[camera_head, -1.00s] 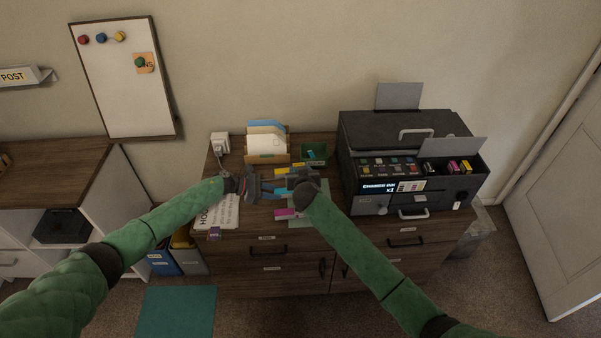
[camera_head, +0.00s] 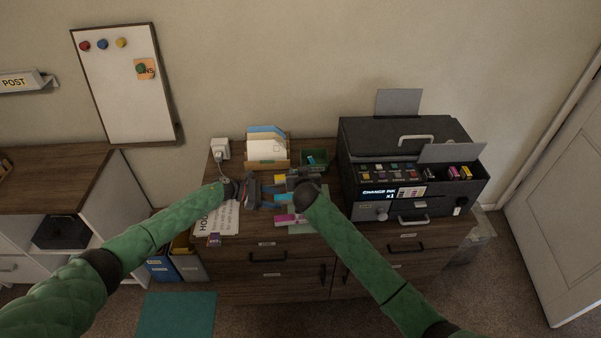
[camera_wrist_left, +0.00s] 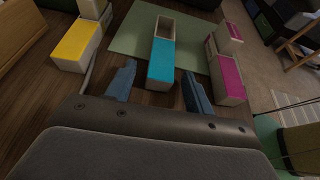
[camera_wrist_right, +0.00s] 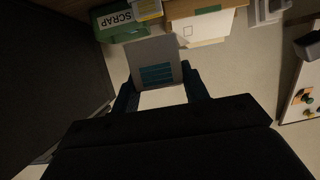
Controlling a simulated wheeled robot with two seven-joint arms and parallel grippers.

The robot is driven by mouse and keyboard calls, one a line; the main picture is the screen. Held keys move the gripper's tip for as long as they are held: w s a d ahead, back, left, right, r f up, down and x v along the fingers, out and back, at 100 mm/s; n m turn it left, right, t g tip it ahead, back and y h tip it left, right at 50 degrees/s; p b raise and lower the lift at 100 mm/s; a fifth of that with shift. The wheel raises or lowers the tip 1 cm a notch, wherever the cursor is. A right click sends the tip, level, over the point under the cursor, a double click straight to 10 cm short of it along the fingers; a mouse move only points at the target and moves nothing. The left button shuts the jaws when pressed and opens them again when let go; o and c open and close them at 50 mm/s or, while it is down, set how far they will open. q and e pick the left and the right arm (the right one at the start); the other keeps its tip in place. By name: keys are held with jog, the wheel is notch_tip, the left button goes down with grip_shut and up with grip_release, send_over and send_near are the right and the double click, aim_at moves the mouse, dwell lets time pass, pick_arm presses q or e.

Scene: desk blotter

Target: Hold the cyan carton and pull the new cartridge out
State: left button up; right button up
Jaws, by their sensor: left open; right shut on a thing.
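The cyan carton (camera_wrist_left: 160,61) lies in the left wrist view with its open end facing away. Its interior looks empty as far as I can see. My left gripper (camera_wrist_left: 159,80) is open, its fingers to either side of the carton's near end; contact is not clear. In the head view the carton (camera_head: 283,197) is partly hidden by my grippers. My right gripper (camera_wrist_right: 158,88) is shut on a grey cartridge with teal stripes (camera_wrist_right: 155,62). In the head view my right gripper (camera_head: 293,181) is close to my left gripper (camera_head: 260,190), and the cartridge is hard to make out.
A yellow carton (camera_wrist_left: 77,45) and a magenta carton (camera_wrist_left: 231,78) flank the cyan one, near a green mat (camera_wrist_left: 132,38). A green scrap bin (camera_head: 315,158) and an envelope holder (camera_head: 267,163) stand behind. The black printer (camera_head: 400,135) is at right, with its cartridge bay open.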

pick_arm(q)
jog(key=shift+a, duration=0.15)
jog(key=v, duration=1.1)
jog(key=shift+a+r, duration=0.1)
jog(key=shift+a, duration=0.25)
